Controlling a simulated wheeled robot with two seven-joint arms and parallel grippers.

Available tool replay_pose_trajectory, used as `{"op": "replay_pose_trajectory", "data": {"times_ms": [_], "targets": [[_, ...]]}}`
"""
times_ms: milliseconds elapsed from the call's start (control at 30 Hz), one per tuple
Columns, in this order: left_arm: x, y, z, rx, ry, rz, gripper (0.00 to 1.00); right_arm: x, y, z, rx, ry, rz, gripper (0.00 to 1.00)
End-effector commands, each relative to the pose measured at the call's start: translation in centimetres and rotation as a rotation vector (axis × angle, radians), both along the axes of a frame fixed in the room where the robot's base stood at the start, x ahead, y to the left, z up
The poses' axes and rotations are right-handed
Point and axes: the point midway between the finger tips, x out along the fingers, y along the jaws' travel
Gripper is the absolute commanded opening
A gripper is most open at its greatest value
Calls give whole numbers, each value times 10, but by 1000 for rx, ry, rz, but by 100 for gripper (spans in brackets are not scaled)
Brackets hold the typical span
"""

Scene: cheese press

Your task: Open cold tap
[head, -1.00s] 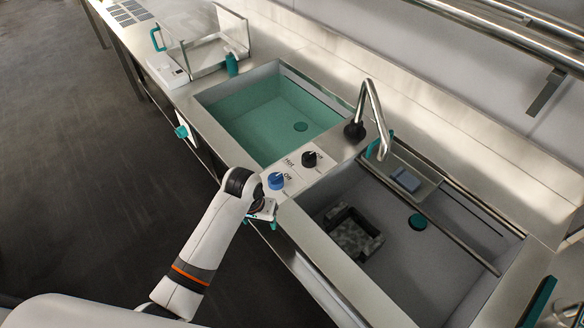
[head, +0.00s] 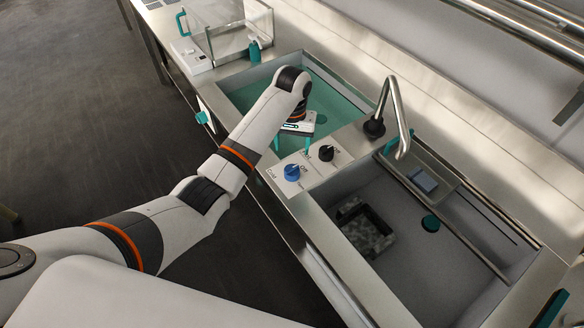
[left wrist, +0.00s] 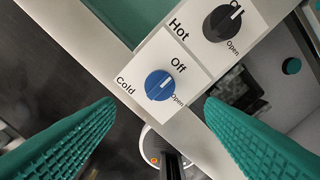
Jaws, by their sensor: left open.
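The blue cold tap knob (head: 292,172) sits on a white label plate on the counter between the two basins. In the left wrist view the knob (left wrist: 159,85) has a white mark pointing up and right, nearer the word Off than Open. The black hot tap knob (head: 326,153) is beside it, toward the faucet. My left gripper (head: 293,146) is above the counter by the knobs. Its teal fingers are apart and empty. In the left wrist view the blue knob appears centred between the fingers (left wrist: 160,104), not visibly touched. My right gripper is not in view.
A faucet (head: 392,110) rises behind the knobs. The green-lined basin (head: 240,85) is partly hidden by my left arm. The grey basin (head: 400,225) on the right holds a dark open box (head: 365,230). A clear press box (head: 230,30) stands at the far left.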

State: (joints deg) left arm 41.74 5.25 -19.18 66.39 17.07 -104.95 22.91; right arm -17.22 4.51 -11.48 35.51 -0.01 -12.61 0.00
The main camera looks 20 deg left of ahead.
Motion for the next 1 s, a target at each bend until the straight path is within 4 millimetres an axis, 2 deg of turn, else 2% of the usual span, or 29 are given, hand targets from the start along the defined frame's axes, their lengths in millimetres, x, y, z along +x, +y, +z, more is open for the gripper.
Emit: {"op": "replay_pose_trajectory", "data": {"times_ms": [300,500,700,1000], "targets": [[-2,0,-62,1,5,0,64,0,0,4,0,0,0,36],[-1,0,-95,1,2,0,64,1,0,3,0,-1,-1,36],[-1,0,-109,1,0,0,64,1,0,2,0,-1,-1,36],[-1,0,-110,0,-1,0,62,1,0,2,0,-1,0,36]]}}
